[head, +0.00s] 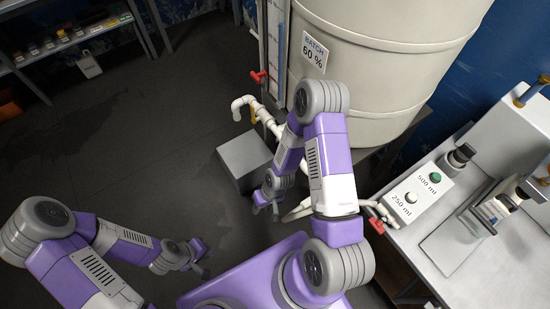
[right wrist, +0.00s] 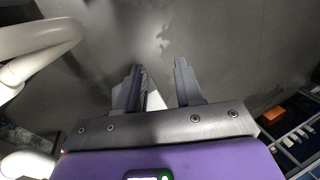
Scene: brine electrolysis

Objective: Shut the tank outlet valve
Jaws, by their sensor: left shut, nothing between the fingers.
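The large cream tank (head: 375,75) with a "BATCH 60 %" label stands at the top centre in the head view. White pipes (head: 243,101) run at its lower left. A red valve handle (head: 258,76) sits on the upright pipe, and a yellow handle (head: 253,116) sits lower. Another red handle (head: 376,226) is on the pipe by the bench edge. I cannot tell which is the outlet valve. My right gripper (head: 266,207) hangs open and empty below the tank; its separated fingers show in the right wrist view (right wrist: 160,85). My left gripper (head: 204,258) is shut and empty, away from the valves.
A grey block (head: 245,158) stands on the floor beside my right arm. At right, a bench (head: 465,255) carries a box with 500 ml and 250 ml buttons (head: 417,195). Shelves (head: 65,45) stand at upper left. The dark floor (head: 110,140) at left is clear.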

